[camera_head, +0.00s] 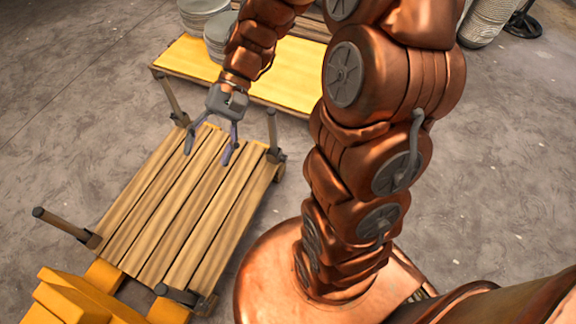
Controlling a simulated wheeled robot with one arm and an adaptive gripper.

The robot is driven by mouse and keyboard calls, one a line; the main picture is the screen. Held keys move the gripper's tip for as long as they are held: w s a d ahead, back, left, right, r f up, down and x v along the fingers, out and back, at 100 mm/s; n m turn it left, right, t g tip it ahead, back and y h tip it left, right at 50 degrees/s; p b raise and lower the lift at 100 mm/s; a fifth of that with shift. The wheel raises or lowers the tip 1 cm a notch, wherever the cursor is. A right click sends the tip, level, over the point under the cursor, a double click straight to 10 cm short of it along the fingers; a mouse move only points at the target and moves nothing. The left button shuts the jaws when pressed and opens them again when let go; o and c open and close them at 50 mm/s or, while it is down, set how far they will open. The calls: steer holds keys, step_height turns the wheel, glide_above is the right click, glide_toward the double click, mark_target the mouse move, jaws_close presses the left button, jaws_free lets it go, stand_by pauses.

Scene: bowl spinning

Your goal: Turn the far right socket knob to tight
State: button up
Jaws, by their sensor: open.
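A slatted wooden platform (170,215) lies on the floor with a dark socket and a post at each corner. The far right socket (276,156) sits at the platform's far right corner and holds a roughly upright post (272,128). Its knob is too small to tell apart from the socket, and I cannot tell whether it is tight. My gripper (209,153) is open and empty, fingers pointing down over the platform's far end. It is to the left of the far right socket and apart from it.
The far left post (171,97) leans left; the near left post (62,225) tilts outward. The near right post (176,294) lies low. A yellow-topped table (290,82) with stacked grey discs (217,38) stands behind. Yellow forks (104,275) meet the near edge. Open floor lies left.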

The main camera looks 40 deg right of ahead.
steer(key=w+d+f+m+t+y+b, duration=0.2)
steer(key=w+f+y+b, duration=0.15)
steer(key=w+f, duration=0.3)
steer(key=w+d+f+m+t+y+b, duration=0.1)
steer(key=w+d+f+m+y+b, duration=0.15)
steer(key=w+f+b, duration=0.35)
steer(key=m+t+h+b, duration=0.1)
steer(key=m+t+b, duration=1.1)
steer(key=t+b, duration=0.1)
glide_above(286, 159)
steer(key=s+a, duration=0.1)
steer(key=a, duration=0.6)
step_height(286, 159, down, 33)
steer(key=s+d+f+m+t+h+b, duration=0.25)
steer(key=d+f, duration=0.35)
steer(key=f, duration=0.3)
steer(key=s+d+f+m+t+h+b, duration=0.2)
steer(key=s+d+f+m+h+b, duration=0.15)
steer(key=d+f, duration=0.4)
steer(key=shift+n+g+y, duration=0.25)
steer(key=shift+y, duration=0.05)
steer(key=shift+w+a+f+b, duration=0.3)
steer(key=shift+w+a+b, duration=0.35)
steer(key=shift+w+a, duration=0.4)
steer(key=shift+w+a+f+b, duration=0.3)
steer(key=shift+w+a+b, duration=0.3)
steer(key=shift+w+a, duration=0.4)
steer(key=shift+w+a+f+b, duration=0.3)
steer(key=shift+w+a+b, duration=0.45)
steer(key=shift+w, duration=0.5)
